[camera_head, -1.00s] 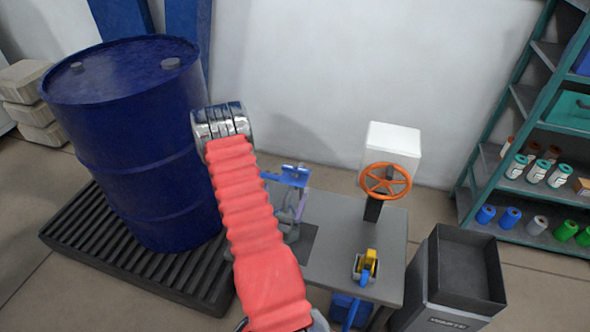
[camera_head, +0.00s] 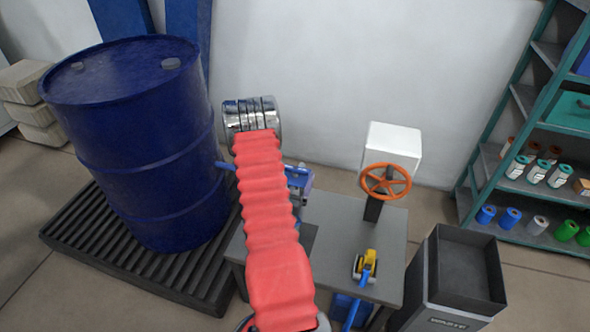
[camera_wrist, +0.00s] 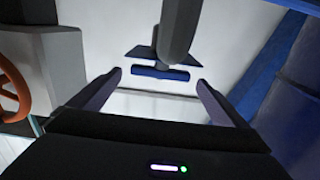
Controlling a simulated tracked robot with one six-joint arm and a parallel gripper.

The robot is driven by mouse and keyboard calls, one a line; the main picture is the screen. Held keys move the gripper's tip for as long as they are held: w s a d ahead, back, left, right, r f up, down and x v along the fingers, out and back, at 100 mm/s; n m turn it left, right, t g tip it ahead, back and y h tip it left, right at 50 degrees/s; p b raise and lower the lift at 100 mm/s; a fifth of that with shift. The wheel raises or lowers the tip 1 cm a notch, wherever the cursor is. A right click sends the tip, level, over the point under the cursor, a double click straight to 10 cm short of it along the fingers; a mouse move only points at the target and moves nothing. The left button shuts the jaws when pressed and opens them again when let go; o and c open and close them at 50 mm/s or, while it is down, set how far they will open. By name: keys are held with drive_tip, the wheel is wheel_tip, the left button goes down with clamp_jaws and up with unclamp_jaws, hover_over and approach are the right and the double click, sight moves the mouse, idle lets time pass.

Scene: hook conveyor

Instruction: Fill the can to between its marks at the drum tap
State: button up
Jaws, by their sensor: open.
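The large blue drum (camera_head: 135,140) stands upright on a dark ribbed pallet (camera_head: 130,265) at the left of the head view. In the wrist view, my gripper (camera_wrist: 160,77) is open, its two dark fingers apart with nothing held. A grey post with a blue crossbar (camera_wrist: 160,72) shows between and beyond the fingertips; I cannot tell its distance or whether it is the tap. In the head view, my red-sleeved arm hides most of the gripper. A blue bar (camera_head: 226,166) shows left of the arm, beside the drum. I cannot make out the can or its marks.
Right of the arm is a grey table (camera_head: 335,235) with an orange handwheel (camera_head: 386,182) and a yellow-and-blue device (camera_head: 365,266). The wheel also shows in the wrist view (camera_wrist: 12,90). A dark bin (camera_head: 460,285) and teal shelves (camera_head: 530,130) stand further right.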

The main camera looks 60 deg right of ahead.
sight(295, 170)
drive_tip(key=shift+w+d, duration=0.2)
drive_tip(key=shift+d, duration=0.85)
drive_tip(key=shift+w+d, duration=0.15)
drive_tip(key=shift+d, duration=0.85)
drive_tip(key=c, duration=1)
drive_tip(key=shift+a, duration=0.15)
drive_tip(key=shift+c, duration=0.2)
